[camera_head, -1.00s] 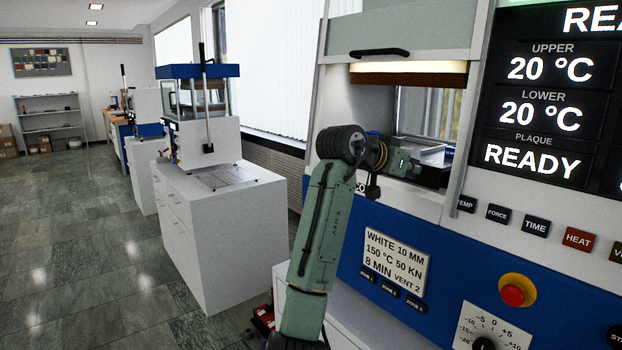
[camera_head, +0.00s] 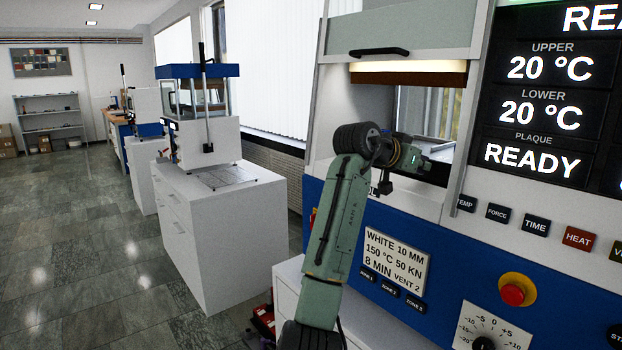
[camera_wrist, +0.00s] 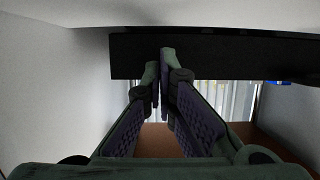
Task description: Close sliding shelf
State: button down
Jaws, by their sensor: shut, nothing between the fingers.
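The press (camera_head: 330,215) at the right has an open bay with a raised green-grey door (camera_head: 420,30). My gripper (camera_wrist: 160,75) reaches into this bay, its fingers shut and empty in the wrist view. In the head view my wrist and arm cover much of the bay's lower part, so the sliding shelf is mostly hidden there. In the wrist view a wide dark bar (camera_wrist: 225,55) lies across the picture at the fingertips. I cannot tell whether it is the shelf or whether the fingers touch it. A brown surface (camera_wrist: 160,140) shows between the fingers.
White side walls (camera_wrist: 45,90) flank my gripper in the wrist view. The press front carries buttons and a red stop knob (camera_head: 513,295). A smaller press on a white cabinet (camera_head: 215,225) stands to the left. The tiled floor (camera_head: 90,230) is clear at the left.

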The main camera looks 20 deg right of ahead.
jog(key=s+a+b, duration=0.4)
jog(key=a, duration=0.7)
dwell(0.3)
